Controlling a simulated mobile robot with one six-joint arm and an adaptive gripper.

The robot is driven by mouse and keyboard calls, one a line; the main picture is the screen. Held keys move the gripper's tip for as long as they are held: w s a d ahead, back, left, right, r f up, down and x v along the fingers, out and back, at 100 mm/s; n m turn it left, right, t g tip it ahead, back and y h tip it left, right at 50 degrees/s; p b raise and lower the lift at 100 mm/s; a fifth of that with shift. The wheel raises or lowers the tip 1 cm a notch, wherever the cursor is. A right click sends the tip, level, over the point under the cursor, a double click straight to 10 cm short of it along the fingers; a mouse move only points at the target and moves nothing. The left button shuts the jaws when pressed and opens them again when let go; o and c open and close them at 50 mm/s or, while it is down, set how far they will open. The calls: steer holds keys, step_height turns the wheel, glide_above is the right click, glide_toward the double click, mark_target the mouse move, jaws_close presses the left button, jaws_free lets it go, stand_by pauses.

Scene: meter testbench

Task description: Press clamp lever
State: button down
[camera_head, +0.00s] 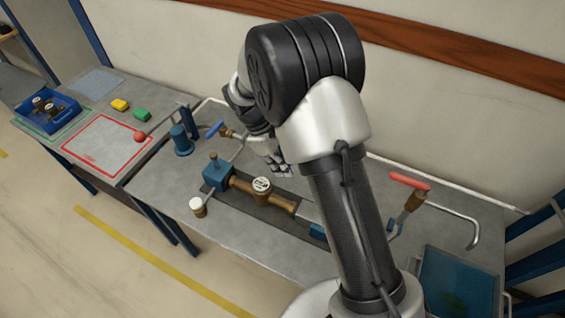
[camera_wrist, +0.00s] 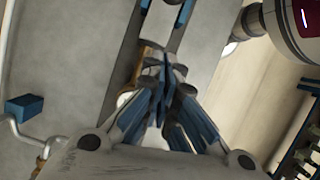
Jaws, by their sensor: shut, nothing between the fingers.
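A lever with a red ball knob (camera_head: 139,136) reaches out to the left from a blue clamp post (camera_head: 186,121), beside a blue cylinder (camera_head: 181,140). The lever appears raised at a slant above the bench. My gripper (camera_head: 276,165) is to the right of the clamp, above the bench behind the brass meter (camera_head: 262,185), partly hidden by my arm. In the wrist view its blue-padded fingers (camera_wrist: 165,68) are together with nothing between them. The red knob does not show in the wrist view. Part of the meter line is hidden behind the fingers there.
A brass pipe run with a blue block (camera_head: 218,174) lies on the bench (camera_head: 165,190). A blue-handled valve (camera_head: 215,129) stands between the clamp and my gripper. A red-handled valve (camera_head: 410,181) is at right.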

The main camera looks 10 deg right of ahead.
steer(key=s+d+f, duration=0.2)
steer(key=d+f, duration=0.2)
steer(key=d, duration=0.1)
steer(key=shift+s+d+f, duration=0.15)
steer(key=shift+s+f, duration=0.2)
steer(key=shift+s, duration=0.05)
steer(key=shift+r, duration=0.1)
